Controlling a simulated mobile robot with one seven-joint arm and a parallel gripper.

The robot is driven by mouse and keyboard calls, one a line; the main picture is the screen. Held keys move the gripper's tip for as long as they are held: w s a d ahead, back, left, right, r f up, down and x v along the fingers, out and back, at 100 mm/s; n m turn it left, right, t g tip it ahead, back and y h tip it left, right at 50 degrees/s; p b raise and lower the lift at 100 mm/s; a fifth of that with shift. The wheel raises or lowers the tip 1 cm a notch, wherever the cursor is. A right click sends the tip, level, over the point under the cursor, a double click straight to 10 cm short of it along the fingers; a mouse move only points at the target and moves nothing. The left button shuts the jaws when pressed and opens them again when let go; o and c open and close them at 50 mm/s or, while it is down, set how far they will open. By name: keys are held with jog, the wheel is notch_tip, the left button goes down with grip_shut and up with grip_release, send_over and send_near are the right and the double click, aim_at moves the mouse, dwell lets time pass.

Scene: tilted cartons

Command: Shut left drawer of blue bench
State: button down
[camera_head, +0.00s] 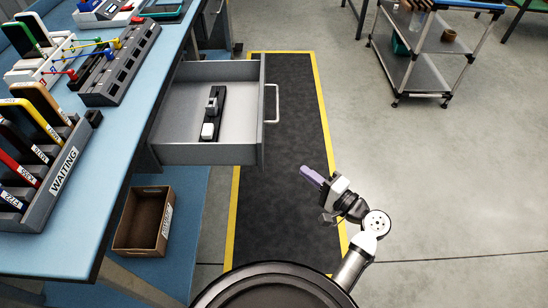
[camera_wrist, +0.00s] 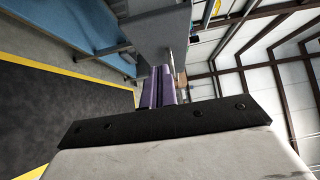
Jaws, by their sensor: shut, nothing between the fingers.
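The blue bench (camera_head: 128,150) stands on the left in the head view. Its grey drawer (camera_head: 182,130) is pulled well out over the black mat, with a pale bar handle (camera_head: 273,104) on its front. A dark holder with small white and grey pieces (camera_head: 212,112) lies inside the drawer. My gripper (camera_head: 306,174), with purple fingers, is right of and nearer than the drawer front, apart from it. The fingers (camera_wrist: 160,88) are together and empty in the wrist view, pointing toward a grey surface (camera_wrist: 160,35), which I cannot identify for certain.
A black mat with yellow edges (camera_head: 290,110) runs beside the bench. A metal trolley (camera_head: 425,70) stands at the upper right. Holders and racks (camera_head: 122,65) crowd the bench top.

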aim_at(164, 155)
jog(key=w+a+p, duration=0.3)
jog(key=w+a, duration=0.2)
jog(key=a, duration=0.4)
jog(key=shift+w+a, duration=0.2)
jog(key=shift+a, duration=0.1)
jog(key=a+p, duration=0.1)
jog(key=a, duration=2.7)
jog(key=shift+a, duration=0.4)
jog(key=shift+s+a+r, duration=0.1)
jog(key=shift+a, duration=0.2)
jog(key=shift+d, duration=0.15)
